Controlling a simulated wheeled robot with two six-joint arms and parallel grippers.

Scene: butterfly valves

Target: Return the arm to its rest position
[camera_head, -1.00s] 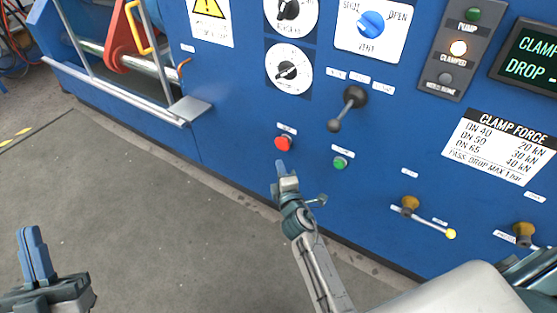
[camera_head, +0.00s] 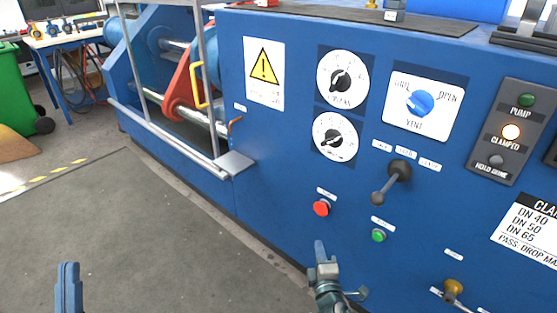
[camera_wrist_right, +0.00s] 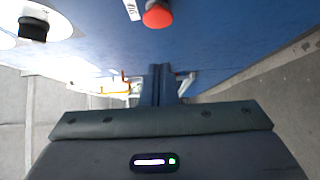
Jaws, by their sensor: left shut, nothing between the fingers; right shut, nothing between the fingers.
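My right gripper (camera_head: 320,252) is shut and empty in the head view, in front of the blue machine panel (camera_head: 275,160). It is below the red button (camera_head: 321,208) and to the left of and below the green button (camera_head: 378,235). In the right wrist view my right gripper's fingers (camera_wrist_right: 160,85) are together with nothing between them, and the red button (camera_wrist_right: 157,14) shows at the top. My left gripper (camera_head: 68,288) is shut and empty at the bottom left of the head view, over the floor and away from the machine.
A lever with a dark knob (camera_head: 399,170) and a yellow-brown valve handle (camera_head: 453,287) stick out from the panel. A metal rail and ledge (camera_head: 232,164) jut out at the left. Grey floor (camera_head: 130,235) is clear in front. A workbench (camera_head: 62,38) and green bin (camera_head: 12,95) stand far left.

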